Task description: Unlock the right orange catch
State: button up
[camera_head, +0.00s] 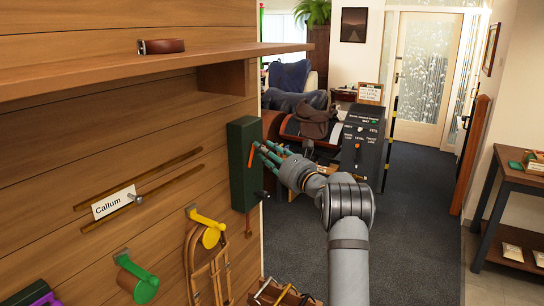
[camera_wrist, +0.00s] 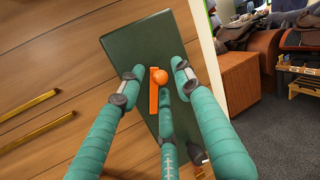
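One orange catch (camera_wrist: 155,95), a flat strip with a round knob at its upper end, is on the front of a dark green box (camera_wrist: 124,48) on the plank wall. In the head view the catch (camera_head: 251,156) is a thin orange strip on the box (camera_head: 238,180). My gripper (camera_wrist: 160,72) has teal fingers, spread open, one on either side of the knob and a third below it, over the strip's lower part. Gaps show beside the knob; I cannot tell whether the third finger touches the strip. In the head view my gripper (camera_head: 268,156) is close in front of the box.
A black knob (camera_wrist: 197,159) juts from the box's lower part. Left of the box are a yellow hook (camera_head: 210,230), a green hook (camera_head: 138,280) and a name card (camera_head: 113,203). A wooden shelf (camera_head: 130,70) juts out above. Open floor (camera_head: 415,220) lies to the right.

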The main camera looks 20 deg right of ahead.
jog(key=v, duration=1.1)
jog(key=shift+s+d, duration=0.15)
jog(key=shift+s, duration=0.25)
jog(key=shift+f, duration=0.1)
jog(key=p+x, duration=0.2)
jog(key=x, duration=1)
jog(key=shift+w+m, duration=0.15)
jog(key=shift+m, duration=0.15)
jog(key=shift+d, duration=0.15)
jog(key=shift+f+b, duration=0.15)
jog(key=shift+b, duration=0.95)
